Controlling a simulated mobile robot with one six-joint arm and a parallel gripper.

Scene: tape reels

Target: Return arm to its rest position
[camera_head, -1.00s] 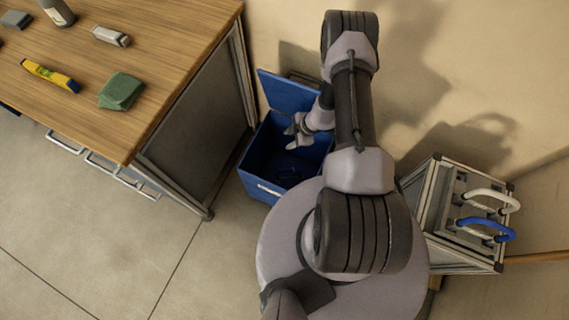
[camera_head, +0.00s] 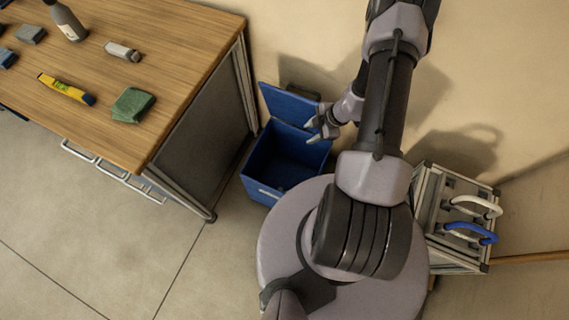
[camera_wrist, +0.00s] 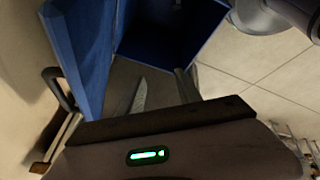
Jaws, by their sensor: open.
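My gripper (camera_head: 318,128) is open and empty at the right rim of the blue bin, near its raised lid, in the head view. In the wrist view the two fingers of my gripper (camera_wrist: 163,92) are spread apart with nothing between them. The blue bin (camera_head: 262,193) stands on the floor with its lid (camera_head: 288,103) up. The bin (camera_wrist: 170,35) and lid (camera_wrist: 80,50) also show in the wrist view. The bin's floor is dark and its contents are hard to make out. My arm rises from the base toward the wall.
A wooden workbench (camera_head: 185,60) stands at left with a bottle (camera_head: 66,20), a yellow level (camera_head: 67,89), green cloths (camera_head: 132,105) and a grey-white block (camera_head: 122,51). Floor at lower left is clear.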

